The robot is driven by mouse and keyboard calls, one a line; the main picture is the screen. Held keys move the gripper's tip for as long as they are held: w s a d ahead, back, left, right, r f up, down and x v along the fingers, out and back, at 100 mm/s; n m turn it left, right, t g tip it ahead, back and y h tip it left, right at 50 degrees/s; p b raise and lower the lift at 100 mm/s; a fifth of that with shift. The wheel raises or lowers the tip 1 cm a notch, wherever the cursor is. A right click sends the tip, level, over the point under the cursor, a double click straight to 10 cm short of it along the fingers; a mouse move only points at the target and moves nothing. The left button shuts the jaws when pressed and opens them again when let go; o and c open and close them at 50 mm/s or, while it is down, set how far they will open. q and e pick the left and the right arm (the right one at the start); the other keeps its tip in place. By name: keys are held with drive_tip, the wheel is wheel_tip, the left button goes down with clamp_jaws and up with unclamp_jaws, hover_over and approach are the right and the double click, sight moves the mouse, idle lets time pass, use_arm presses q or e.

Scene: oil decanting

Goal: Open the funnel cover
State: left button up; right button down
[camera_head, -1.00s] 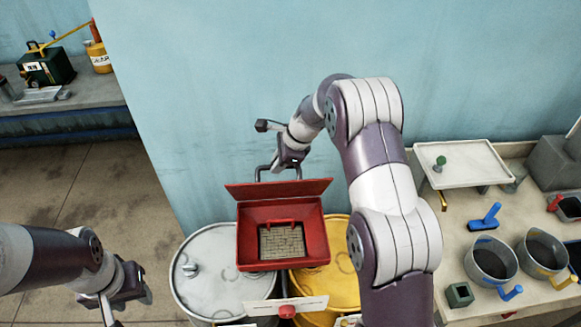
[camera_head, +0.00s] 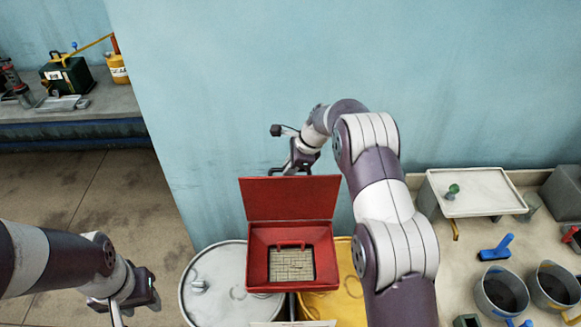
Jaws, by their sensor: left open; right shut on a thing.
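The red funnel (camera_head: 256,262) is a square box over two drums, with a pale mesh grid (camera_head: 292,266) and a small red handle inside. Its red cover (camera_head: 290,198) stands raised at the back edge, so the inside shows. My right gripper (camera_head: 291,171) is behind the top edge of the cover, shut on the cover's dark handle; its fingertips are partly hidden by the cover. My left gripper (camera_head: 122,312) is low at the left, apart from the funnel, open and empty, partly cut off by the bottom edge.
A grey drum (camera_head: 215,285) and a yellow drum (camera_head: 345,295) stand under the funnel. The blue wall (camera_head: 230,90) is close behind. At right, a bench holds a white tray (camera_head: 475,192), a blue-handled tool (camera_head: 496,248) and pots (camera_head: 502,290). Floor at left is clear.

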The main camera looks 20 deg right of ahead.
drive_tip(key=shift+s+f, duration=0.3)
drive_tip(key=shift+f, duration=0.2)
drive_tip(key=c, duration=1.1)
unclamp_jaws()
drive_tip(key=shift+w+r, duration=0.1)
drive_tip(key=shift+w, duration=0.35)
use_arm(q)
drive_tip(key=shift+w+r+p, duration=0.15)
drive_tip(key=shift+r+p, duration=0.15)
drive_tip(key=shift+p, duration=0.05)
use_arm(e)
drive_tip(key=v, duration=1.2)
drive_tip(key=shift+d+r, duration=0.2)
drive_tip(key=shift+r, duration=0.05)
